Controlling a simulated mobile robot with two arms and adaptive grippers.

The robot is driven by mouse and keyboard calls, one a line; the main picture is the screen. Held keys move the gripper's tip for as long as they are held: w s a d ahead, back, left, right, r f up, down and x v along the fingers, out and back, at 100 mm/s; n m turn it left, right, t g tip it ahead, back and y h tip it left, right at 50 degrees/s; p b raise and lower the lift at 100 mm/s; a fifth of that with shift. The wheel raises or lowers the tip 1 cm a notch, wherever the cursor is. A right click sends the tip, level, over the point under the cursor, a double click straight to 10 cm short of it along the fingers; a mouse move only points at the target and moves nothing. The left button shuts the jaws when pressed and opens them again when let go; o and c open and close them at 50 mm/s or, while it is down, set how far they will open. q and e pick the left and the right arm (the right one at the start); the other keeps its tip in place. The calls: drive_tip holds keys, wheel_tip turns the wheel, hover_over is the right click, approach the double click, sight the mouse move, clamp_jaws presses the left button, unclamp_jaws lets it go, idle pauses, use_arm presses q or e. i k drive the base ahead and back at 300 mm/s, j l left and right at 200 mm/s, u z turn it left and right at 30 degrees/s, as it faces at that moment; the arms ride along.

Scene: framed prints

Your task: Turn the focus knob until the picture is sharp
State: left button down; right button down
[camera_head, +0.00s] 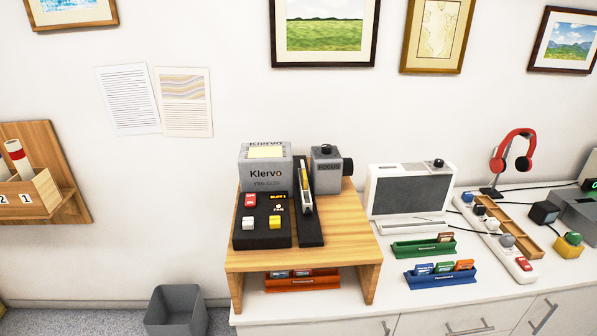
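A small grey box labelled FOCUS (325,178) stands at the back right of the wooden riser. A dark round knob (347,167) sticks out from its right side, and a round dark part is on its top. To its left is a grey Klervo box (264,175) with a pale yellow panel on top. To the right of the riser stands a white-framed device (450,190) with a plain dark grey screen (411,196); I see no picture on it. A small black knob (438,162) sits on its top right. Neither of my grippers is in view.
The wooden riser (290,263) also holds a black panel with coloured buttons (263,236) and a slim black stand. Card trays (455,275), a white power strip (510,257) and red headphones (513,150) lie to the right. A grey bin (175,310) stands lower left.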

sight(326, 148)
drive_tip(key=i+l, duration=0.25)
drive_tip(key=i, duration=0.15)
drive_tip(key=i+l, duration=0.25)
drive_tip(key=i, duration=0.2)
